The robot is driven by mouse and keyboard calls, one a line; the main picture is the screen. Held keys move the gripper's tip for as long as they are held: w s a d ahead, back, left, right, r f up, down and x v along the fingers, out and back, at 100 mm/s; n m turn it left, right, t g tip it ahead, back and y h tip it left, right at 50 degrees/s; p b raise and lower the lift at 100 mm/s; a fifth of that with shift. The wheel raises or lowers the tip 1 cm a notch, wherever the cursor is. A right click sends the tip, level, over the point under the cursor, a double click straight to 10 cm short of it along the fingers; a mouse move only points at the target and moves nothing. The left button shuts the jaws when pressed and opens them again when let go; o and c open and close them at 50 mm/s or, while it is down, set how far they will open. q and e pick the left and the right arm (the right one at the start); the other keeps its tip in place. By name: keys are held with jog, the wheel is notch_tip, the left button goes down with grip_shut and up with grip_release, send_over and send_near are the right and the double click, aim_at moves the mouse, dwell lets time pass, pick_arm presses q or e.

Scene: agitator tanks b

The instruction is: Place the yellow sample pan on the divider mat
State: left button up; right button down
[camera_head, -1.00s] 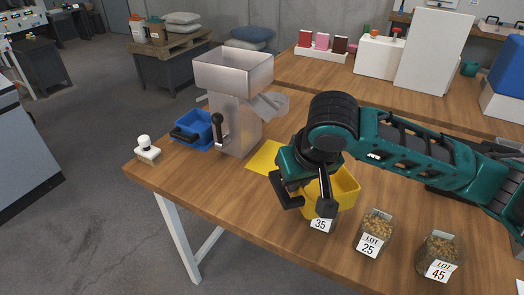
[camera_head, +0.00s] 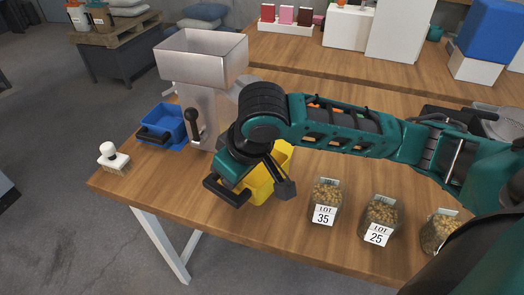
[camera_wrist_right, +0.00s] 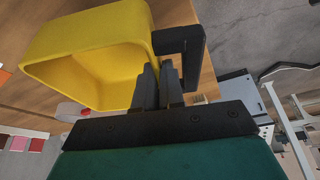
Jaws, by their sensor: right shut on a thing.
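The yellow sample pan (camera_head: 260,184) is under and behind my right gripper (camera_head: 240,168) in the head view, partly covered by it. In the right wrist view the pan (camera_wrist_right: 90,55) fills the upper left, its open side showing. The pan seems held above the wooden table; the exact height cannot be told. I cannot make out the divider mat now; my right arm covers the table where a flat yellow sheet showed earlier. My left gripper is not in view.
A metal hopper machine (camera_head: 200,90) and a blue pan (camera_head: 165,124) stand behind and left. A white-handled brush (camera_head: 113,160) is at the left corner. Jars labelled 35 (camera_head: 325,200) and 25 (camera_head: 380,220), and another jar (camera_head: 438,232), line the right front. The front left tabletop is clear.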

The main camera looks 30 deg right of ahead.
aim_at(229, 193)
jog(key=s+a+f+n, duration=0.1)
jog(key=s+a+f+n+y, duration=0.1)
jog(key=n, duration=0.1)
jog(key=shift+a+f+n+g+b, duration=0.3)
jog(key=shift+a+f, duration=0.1)
jog(key=w+d, duration=0.7)
jog(key=d, duration=0.1)
jog(key=w+d, duration=0.4)
jog(key=d, duration=0.1)
jog(key=shift+w+d, duration=0.1)
jog(key=shift+w, duration=0.2)
jog(key=shift+d+f+b, duration=0.1)
jog(key=shift+f+b, duration=0.3)
jog(key=shift+f, duration=1.45)
jog(key=c, duration=1.2)
grip_release()
jog(key=shift+c, duration=0.2)
